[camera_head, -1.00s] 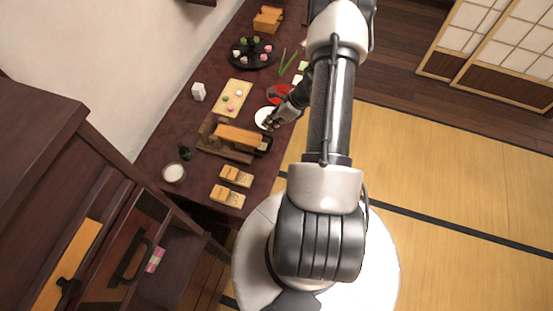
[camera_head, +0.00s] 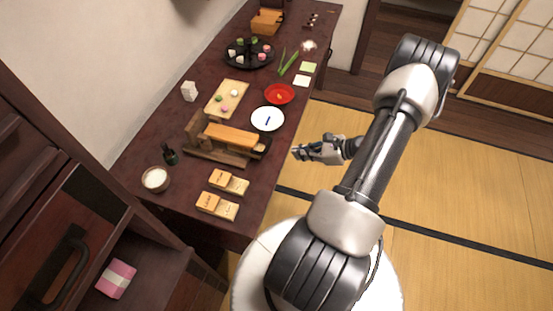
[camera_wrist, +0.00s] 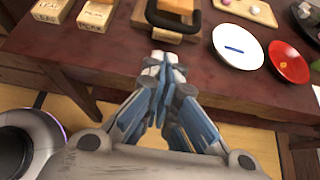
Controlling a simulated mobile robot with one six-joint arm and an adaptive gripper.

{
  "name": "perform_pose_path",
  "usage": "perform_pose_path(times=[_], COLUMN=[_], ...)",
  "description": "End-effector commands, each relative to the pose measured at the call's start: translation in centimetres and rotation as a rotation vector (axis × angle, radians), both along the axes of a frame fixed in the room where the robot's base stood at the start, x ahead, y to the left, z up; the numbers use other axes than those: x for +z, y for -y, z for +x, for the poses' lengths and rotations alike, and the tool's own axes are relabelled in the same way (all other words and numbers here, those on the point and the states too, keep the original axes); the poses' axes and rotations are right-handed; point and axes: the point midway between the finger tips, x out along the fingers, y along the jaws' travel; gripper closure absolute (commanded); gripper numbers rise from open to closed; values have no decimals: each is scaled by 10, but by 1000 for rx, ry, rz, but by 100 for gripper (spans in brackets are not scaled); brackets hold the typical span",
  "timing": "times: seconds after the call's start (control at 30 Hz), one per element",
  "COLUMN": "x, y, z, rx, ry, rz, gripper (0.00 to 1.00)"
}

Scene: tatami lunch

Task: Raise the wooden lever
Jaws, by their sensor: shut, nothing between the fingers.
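The wooden lever (camera_head: 232,136) is a light orange bar lying flat, low over a dark brown wooden frame (camera_head: 205,154) on the table.
A white plate (camera_head: 267,119) and a red bowl (camera_head: 279,94) stand near the lever. Two-part labelled wooden blocks (camera_head: 228,182) lie in front of it, with a bowl of white contents (camera_head: 155,179) to their left. The tatami floor (camera_head: 470,185) is clear at right.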

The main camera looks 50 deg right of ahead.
Motion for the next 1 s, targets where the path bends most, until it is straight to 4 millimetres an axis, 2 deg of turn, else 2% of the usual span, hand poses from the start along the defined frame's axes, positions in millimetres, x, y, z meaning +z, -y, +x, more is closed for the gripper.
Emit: perform_pose_path(times=[0.3, 0.43, 0.8, 1.0], x=[0, -5, -39, -50], y=[0, -3, -26, -33], z=[0, 6, 56, 74], rx=[0, 1, 4, 1], ry=[1, 1, 0, 0], rz=[0, 1, 1, 0], gripper=[100, 100, 100, 100])
